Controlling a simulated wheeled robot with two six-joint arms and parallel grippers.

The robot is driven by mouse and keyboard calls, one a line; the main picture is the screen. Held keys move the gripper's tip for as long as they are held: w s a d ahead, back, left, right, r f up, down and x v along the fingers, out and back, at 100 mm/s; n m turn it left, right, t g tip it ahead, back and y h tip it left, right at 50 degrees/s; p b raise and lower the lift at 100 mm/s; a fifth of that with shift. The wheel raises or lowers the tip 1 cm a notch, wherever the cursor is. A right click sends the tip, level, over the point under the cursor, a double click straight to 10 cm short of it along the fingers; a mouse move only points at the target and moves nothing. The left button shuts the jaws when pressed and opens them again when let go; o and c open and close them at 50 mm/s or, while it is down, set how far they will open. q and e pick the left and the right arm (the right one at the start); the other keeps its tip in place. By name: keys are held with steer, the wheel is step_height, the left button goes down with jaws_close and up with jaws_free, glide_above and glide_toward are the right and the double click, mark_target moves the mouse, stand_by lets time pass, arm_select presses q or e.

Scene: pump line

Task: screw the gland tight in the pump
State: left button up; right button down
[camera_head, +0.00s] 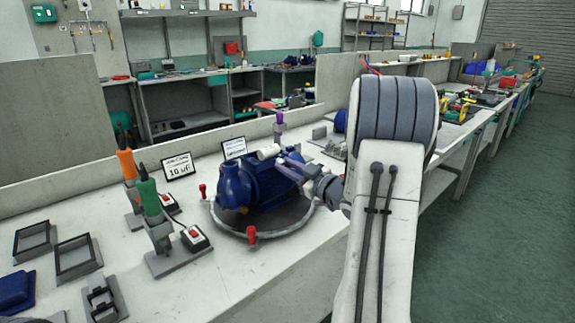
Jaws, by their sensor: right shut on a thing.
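The blue pump (240,188) sits on a round dark plate with a grey rim, on the white bench. My right arm comes in from the right, and my right gripper (284,164) is at the upper right side of the pump. It is shut on a small piece that looks like the gland (268,152), a pale short cylinder at the top of the pump. The fingers partly cover the pump's right side, so how the piece sits in the pump cannot be told. My left gripper is not in view.
Red-knobbed clamps (252,235) stand on the plate's rim. A green-handled tool (149,198) and an orange-handled tool (127,163) stand in holders at left, near red-button boxes (194,237). Empty grey frames (78,257) lie front left. A low wall runs behind the bench.

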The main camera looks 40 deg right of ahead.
steer(key=shift+r+m+p, duration=0.3)
steer(key=shift+m+p, duration=0.6)
steer(key=shift+p, duration=0.05)
steer(key=shift+m, duration=0.4)
steer(key=shift+f, duration=0.2)
steer(key=shift+p, duration=0.35)
steer(key=c, duration=0.8)
jaws_free()
steer(key=shift+f, duration=0.1)
